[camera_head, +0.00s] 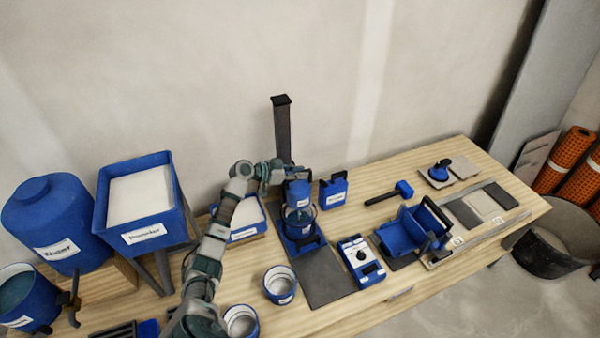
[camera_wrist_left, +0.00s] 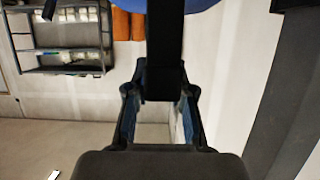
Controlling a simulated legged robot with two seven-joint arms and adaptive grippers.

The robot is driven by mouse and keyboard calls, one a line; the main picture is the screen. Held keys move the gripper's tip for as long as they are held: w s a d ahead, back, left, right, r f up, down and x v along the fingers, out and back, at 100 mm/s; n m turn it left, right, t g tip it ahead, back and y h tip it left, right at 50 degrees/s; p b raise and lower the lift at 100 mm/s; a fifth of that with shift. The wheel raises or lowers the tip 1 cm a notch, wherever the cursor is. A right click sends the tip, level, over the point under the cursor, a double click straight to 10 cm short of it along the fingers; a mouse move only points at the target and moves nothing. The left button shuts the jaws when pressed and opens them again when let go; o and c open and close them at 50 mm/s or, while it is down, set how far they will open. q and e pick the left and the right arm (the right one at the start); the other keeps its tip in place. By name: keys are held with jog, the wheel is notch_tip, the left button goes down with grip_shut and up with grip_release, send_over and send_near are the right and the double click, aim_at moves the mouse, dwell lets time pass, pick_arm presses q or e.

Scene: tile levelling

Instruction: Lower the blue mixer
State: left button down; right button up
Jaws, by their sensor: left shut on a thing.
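The blue mixer (camera_head: 298,194) is upright on its stand, in front of the dark post (camera_head: 283,135). In the left wrist view, my left gripper (camera_wrist_left: 160,95) closes around a dark bar (camera_wrist_left: 165,45), with a blue rounded part (camera_wrist_left: 190,5) at the top edge. The exact grip contact is partly hidden. My right gripper is out of view.
A blue control box (camera_head: 361,262) and an open container (camera_head: 280,284) stand in front. A white-filled tray (camera_head: 245,217) lies left, near my left arm. The dark plate (camera_head: 325,278) has free room at its front.

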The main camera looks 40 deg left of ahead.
pick_arm(q)
jog(key=c, duration=1.2)
grip_release()
jog(key=shift+s+f+g, duration=0.2)
jog(key=shift+f+g, duration=0.1)
jog(key=shift+f, duration=0.65)
jog(key=shift+o, duration=1)
jog(key=shift+a, duration=0.1)
jog(key=shift+w+a+r, duration=0.1)
jog(key=shift+w+a, duration=0.05)
jog(key=shift+a, duration=0.05)
jog(key=shift+s+r, duration=0.25)
jog(key=v, duration=0.6)
jog(key=shift+s+a+f, duration=0.2)
jog(key=shift+s+a, duration=0.15)
jog(key=shift+a, duration=0.05)
